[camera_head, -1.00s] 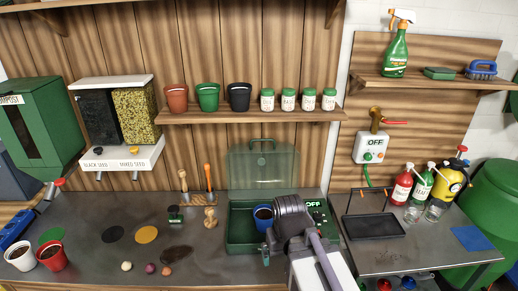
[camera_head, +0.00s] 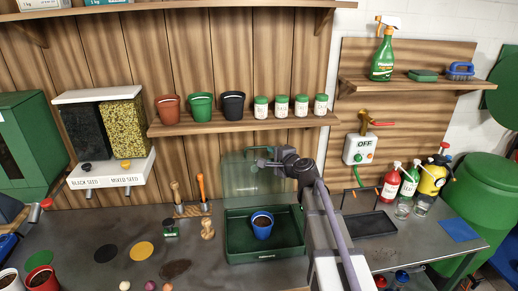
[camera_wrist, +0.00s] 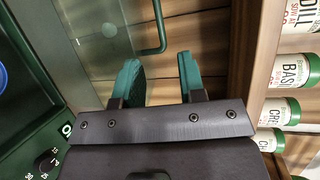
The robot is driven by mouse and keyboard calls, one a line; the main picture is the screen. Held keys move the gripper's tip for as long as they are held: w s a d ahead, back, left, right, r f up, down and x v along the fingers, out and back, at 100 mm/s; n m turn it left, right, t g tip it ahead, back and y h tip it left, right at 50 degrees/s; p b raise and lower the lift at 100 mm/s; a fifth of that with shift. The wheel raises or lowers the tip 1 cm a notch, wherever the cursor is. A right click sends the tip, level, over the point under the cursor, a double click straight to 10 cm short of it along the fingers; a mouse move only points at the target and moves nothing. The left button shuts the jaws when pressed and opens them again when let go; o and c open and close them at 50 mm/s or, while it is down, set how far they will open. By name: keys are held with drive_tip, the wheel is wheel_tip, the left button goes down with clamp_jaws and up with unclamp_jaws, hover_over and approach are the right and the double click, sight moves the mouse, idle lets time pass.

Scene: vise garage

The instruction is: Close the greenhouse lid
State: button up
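The greenhouse is a green base tray (camera_head: 235,250) with a clear, green-tinted lid (camera_head: 237,182) standing raised at its back edge. A blue pot (camera_head: 262,229) of dark soil stands in the base. My gripper (camera_head: 262,156) is at the lid's upper right part. In the wrist view, the two green fingers of my gripper (camera_wrist: 157,72) are apart with nothing held. The lid's green bar handle (camera_wrist: 161,25) shows just beyond the fingertips, in line with the gap between them; contact is not visible. The lid (camera_wrist: 100,45) fills the area left of it.
A wooden shelf (camera_head: 245,123) with pots and white jars (camera_head: 281,107) runs behind and above the lid; the jars look close at right in the wrist view. A wooden stand with tools (camera_head: 192,210) is left of the base. A black tray (camera_head: 370,224) is at right.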

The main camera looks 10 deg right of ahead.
sight(257, 148)
drive_tip(key=b+x, duration=0.2)
drive_tip(key=x, duration=0.9)
drive_tip(key=shift+s, duration=0.1)
drive_tip(key=shift+c, duration=0.2)
clamp_jaws()
